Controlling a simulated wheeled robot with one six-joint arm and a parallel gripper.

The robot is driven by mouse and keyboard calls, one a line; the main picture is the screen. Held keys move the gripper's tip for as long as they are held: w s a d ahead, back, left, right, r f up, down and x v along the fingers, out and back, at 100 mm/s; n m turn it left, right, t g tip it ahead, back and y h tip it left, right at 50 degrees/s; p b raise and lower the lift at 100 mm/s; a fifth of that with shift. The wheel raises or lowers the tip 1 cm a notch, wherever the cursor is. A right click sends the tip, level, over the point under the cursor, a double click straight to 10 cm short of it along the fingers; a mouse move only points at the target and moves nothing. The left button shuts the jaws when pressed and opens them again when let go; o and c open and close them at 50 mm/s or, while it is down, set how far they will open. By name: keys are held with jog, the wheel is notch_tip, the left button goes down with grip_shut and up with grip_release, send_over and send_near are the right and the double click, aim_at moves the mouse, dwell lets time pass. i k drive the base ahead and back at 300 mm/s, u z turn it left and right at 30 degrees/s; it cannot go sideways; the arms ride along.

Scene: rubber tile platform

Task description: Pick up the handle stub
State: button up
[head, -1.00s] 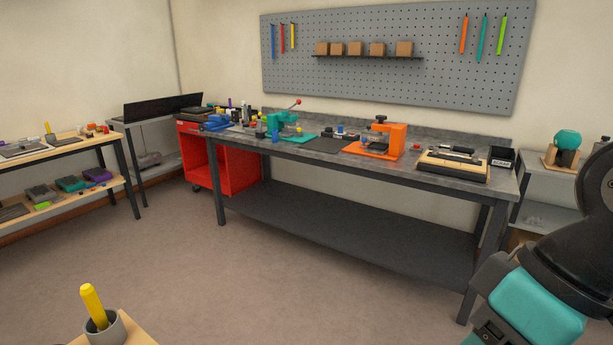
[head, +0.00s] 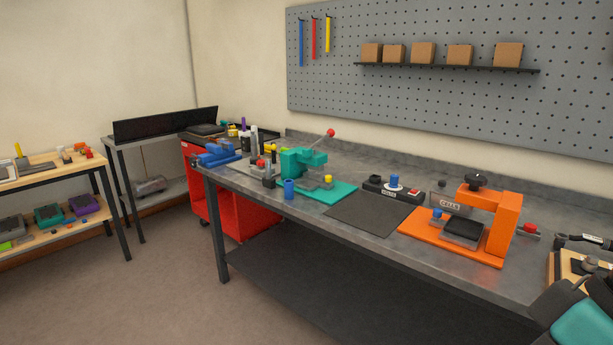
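I cannot tell which thing is the handle stub. Several small upright pieces stand on the grey workbench (head: 350,170). A blue cylinder (head: 289,189) is at the front edge of the teal lever press (head: 303,166). A small dark piece (head: 268,178) stands just left of it. A yellow-topped piece (head: 328,182) is on the teal base plate. Part of my arm, teal and black, shows at the lower right; my gripper is out of view.
An orange press (head: 490,225) stands on the bench at right, beside a dark mat (head: 368,213). A blue vise (head: 218,154) is at the left end. A wooden shelf unit (head: 50,170) stands at left. The floor in front is clear.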

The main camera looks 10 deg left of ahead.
aim_at(267, 181)
jog(key=i, duration=0.75)
jog(key=u, duration=1.95)
jog(key=i, duration=2.8)
jog(key=z, duration=1.3)
